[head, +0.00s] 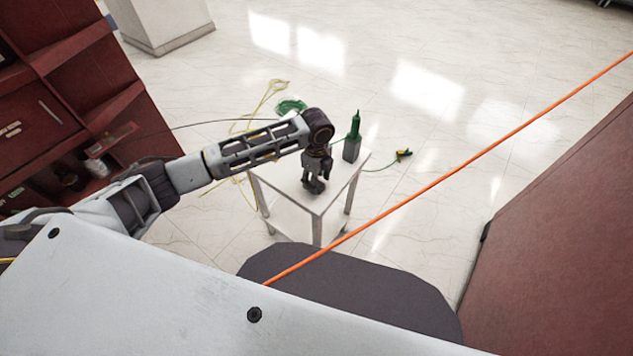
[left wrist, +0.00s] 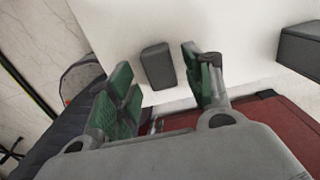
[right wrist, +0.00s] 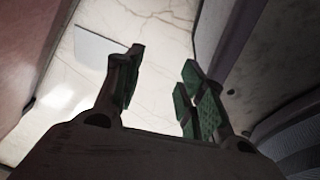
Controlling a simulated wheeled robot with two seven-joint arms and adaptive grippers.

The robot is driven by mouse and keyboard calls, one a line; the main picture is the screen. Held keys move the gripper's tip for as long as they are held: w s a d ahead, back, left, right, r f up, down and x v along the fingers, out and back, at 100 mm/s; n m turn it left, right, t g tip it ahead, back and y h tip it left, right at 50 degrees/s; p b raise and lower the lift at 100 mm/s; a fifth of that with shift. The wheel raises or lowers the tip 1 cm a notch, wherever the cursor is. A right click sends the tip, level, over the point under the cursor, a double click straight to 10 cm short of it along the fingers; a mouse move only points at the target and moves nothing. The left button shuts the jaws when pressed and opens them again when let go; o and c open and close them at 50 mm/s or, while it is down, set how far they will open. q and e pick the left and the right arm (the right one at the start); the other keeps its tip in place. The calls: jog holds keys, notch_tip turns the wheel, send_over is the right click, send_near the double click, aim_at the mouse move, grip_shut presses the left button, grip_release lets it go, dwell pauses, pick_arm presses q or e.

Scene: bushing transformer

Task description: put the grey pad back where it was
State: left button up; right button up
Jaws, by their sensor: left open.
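The grey pad (left wrist: 157,65) is a small dark grey block on the white table top (left wrist: 215,25) in the left wrist view. My left gripper (left wrist: 158,78) is open, with its green-padded fingers on either side of the pad and gaps between. I cannot tell how far the fingertips are above the table. In the head view my left gripper (head: 314,186) points down over the near part of the small white table (head: 284,187); the pad cannot be made out clearly there. My right gripper (right wrist: 162,65) is open and empty in the right wrist view, over the floor.
A grey box (head: 351,150) with a green pointed bottle (head: 355,126) stands on the table's right side. A green coil (head: 291,105) and yellow cable lie behind on the floor. An orange line (head: 460,165) crosses the view. A dark red cabinet (head: 75,75) stands left.

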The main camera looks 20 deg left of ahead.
pick_arm(q)
notch_tip(320, 180, up, 10)
jog(key=shift+p, duration=0.45)
pick_arm(e)
jog(key=s+d, duration=0.2)
jog(key=s, duration=0.1)
jog(key=shift+s+f, duration=0.15)
pick_arm(q)
jog(key=shift+f, duration=0.15)
pick_arm(e)
jog(key=shift+a, duration=0.1)
jog(key=shift+a, duration=0.3)
jog(key=shift+d, duration=0.3)
dwell(0.4)
